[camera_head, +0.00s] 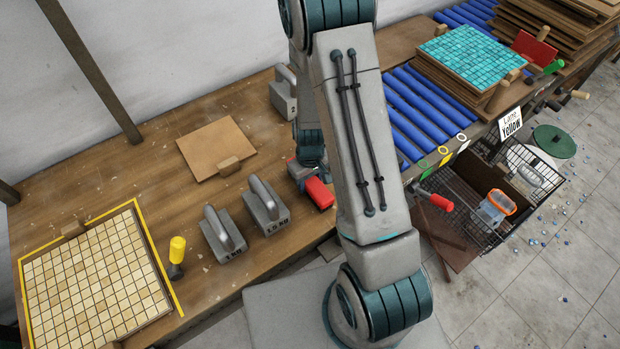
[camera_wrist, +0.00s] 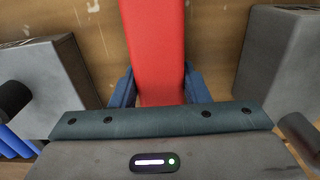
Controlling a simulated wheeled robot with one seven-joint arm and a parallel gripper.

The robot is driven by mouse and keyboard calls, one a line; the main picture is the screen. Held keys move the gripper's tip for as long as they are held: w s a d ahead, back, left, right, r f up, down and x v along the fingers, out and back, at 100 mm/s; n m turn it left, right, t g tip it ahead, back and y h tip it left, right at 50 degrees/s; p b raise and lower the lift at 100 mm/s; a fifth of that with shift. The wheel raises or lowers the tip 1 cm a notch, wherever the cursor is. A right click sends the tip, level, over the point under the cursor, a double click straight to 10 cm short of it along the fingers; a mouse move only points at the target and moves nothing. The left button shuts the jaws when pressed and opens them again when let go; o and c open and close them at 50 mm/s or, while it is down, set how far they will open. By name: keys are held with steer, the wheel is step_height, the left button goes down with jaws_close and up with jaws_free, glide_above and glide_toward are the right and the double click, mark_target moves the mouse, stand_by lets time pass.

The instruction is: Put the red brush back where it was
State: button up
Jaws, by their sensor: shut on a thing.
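My gripper (camera_wrist: 155,90) is shut on the red brush (camera_wrist: 155,40), with one dark blue finger on each side of it. In the wrist view only its smooth red body shows; any bristles are hidden. In the head view the red brush (camera_head: 319,193) shows at the lower end of my arm, over the wooden table (camera_head: 115,185), close to the front edge. I cannot tell whether it touches the table. Grey metal weights stand to both sides of it in the wrist view.
Two grey handled weights (camera_head: 268,207) (camera_head: 222,236) stand left of my gripper, and another weight (camera_head: 284,95) stands behind. A brown board (camera_head: 215,148) lies behind. Blue rollers (camera_head: 415,105) and a wire basket (camera_head: 470,215) are right.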

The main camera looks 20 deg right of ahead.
steer(key=shift+f, duration=0.2)
steer(key=o, duration=0.9)
steer(key=shift+o, duration=0.2)
step_height(320, 180, up, 13)
steer(key=b, duration=0.1)
steer(key=s+r+m+t, duration=0.3)
steer(key=s+r, duration=1.1)
steer(key=r, duration=0.3)
steer(key=shift+s+m+t, duration=0.15)
steer(key=shift+m+t, duration=0.15)
